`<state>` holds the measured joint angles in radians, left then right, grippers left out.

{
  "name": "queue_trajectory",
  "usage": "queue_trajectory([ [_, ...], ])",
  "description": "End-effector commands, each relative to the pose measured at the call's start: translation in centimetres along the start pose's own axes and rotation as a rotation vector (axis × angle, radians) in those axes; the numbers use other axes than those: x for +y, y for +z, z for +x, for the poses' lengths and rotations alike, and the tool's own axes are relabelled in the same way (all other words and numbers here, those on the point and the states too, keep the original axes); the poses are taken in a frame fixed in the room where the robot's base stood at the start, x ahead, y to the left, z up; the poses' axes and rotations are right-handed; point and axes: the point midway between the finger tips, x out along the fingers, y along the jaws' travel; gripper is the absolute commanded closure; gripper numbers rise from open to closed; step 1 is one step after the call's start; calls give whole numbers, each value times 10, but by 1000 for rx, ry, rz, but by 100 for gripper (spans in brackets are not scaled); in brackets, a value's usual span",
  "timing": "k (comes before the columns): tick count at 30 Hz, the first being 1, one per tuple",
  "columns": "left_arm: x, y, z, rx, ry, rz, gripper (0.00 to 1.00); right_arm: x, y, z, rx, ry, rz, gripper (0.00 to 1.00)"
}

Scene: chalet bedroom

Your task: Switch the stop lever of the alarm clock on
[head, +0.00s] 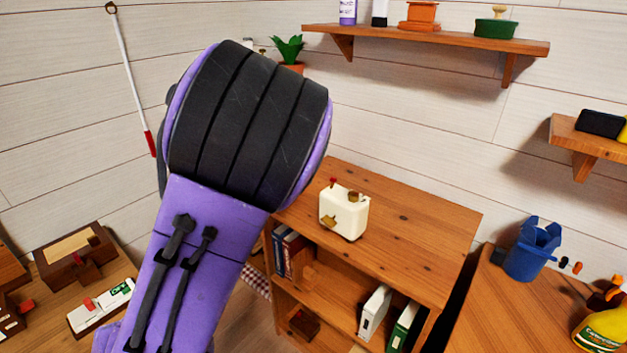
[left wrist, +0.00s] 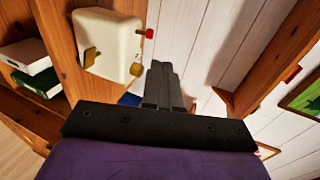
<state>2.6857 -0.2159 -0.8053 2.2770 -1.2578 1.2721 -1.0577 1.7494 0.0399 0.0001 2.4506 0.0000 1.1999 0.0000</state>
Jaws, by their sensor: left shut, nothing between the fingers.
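The alarm clock is a cream box (head: 345,212) standing upright on top of a wooden bookcase (head: 425,220). It has a red-tipped lever (head: 333,182) on top and brass parts on its top and side. The clock (left wrist: 106,42) also shows at the upper left in the left wrist view, with the red lever tip (left wrist: 149,33) jutting from its right side. My left gripper (left wrist: 162,68) is shut and empty, apart from the clock in that picture, near a brass knob (left wrist: 137,69). In the head view my purple arm hides the left gripper. My right gripper is out of view.
The bookcase top around the clock is bare. A wall shelf (head: 430,40) with pots hangs above it. A potted plant (head: 289,50) is behind my arm.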

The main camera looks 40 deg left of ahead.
Motion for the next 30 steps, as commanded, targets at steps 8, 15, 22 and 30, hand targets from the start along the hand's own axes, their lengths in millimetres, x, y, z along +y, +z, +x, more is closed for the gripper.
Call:
queue_trajectory([
  [8, 2, 2, -44, -5, -2, -1, 100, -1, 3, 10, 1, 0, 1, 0],
  [15, 1, 1, -47, -2, 1, 0, 100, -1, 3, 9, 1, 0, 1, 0],
  [22, 1, 1, -47, -2, 1, 0, 100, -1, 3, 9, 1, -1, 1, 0],
  [30, 1, 2, -47, -3, 2, -48, 100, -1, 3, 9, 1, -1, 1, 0],
])
